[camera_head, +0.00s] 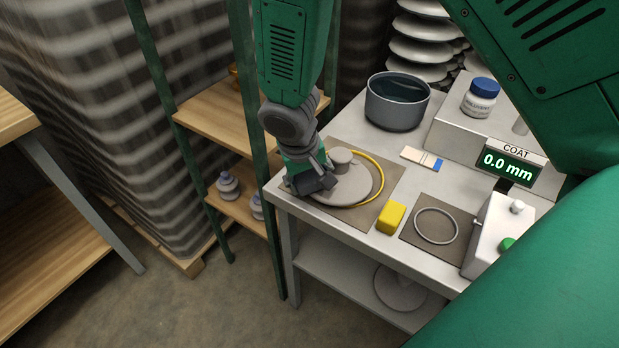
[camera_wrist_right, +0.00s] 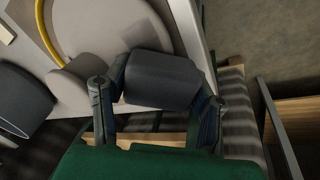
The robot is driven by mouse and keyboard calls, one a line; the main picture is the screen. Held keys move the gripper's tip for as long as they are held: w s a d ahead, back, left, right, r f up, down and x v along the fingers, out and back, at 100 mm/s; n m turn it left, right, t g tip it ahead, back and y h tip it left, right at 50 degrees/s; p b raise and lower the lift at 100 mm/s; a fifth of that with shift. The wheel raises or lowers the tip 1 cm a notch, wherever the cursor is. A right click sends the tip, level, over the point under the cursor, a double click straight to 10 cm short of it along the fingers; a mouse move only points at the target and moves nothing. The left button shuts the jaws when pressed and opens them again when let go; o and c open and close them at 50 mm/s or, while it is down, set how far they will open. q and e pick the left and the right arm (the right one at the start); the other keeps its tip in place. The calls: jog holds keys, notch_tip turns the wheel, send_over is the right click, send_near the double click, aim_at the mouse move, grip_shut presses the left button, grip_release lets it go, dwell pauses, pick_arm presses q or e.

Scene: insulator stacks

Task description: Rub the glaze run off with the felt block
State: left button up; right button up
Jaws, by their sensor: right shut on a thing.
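My right gripper (camera_head: 313,181) is at the near left rim of a grey disc-shaped insulator (camera_head: 352,188) with a round knob. In the right wrist view, the gripper (camera_wrist_right: 160,88) is shut on a dark grey block, the felt block (camera_wrist_right: 163,75). The block overlaps the rim of the disc (camera_wrist_right: 110,25) there; I cannot tell whether it touches. The disc lies on a brown mat (camera_head: 388,170), with a yellow ring (camera_head: 379,171) around its far right side. I cannot make out a glaze run; the gripper and block hide part of the rim. My left gripper is not in view.
On the table are a dark pot (camera_head: 397,108), a yellow block (camera_head: 391,218), a test strip (camera_head: 421,158), a thin ring (camera_head: 436,226) on a second mat, and a white device (camera_head: 497,232). A COAT display (camera_head: 508,165) reads 0.0 mm. A wooden shelf (camera_head: 222,130) stands left.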

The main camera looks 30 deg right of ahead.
jog(key=shift+p+v, duration=2.3)
jog(key=shift+v, duration=0.55)
jog(key=p+v, duration=0.3)
jog(key=shift+r, duration=0.1)
jog(key=shift+w+b+x, duration=0.2)
jog(key=shift+b+x, duration=0.8)
jog(key=shift+x, duration=0.85)
jog(key=shift+w+b+x, duration=0.2)
jog(key=shift+b+x, duration=0.75)
jog(key=shift+x, duration=0.85)
jog(key=shift+b+x, duration=0.55)
jog(key=shift+x, duration=0.4)
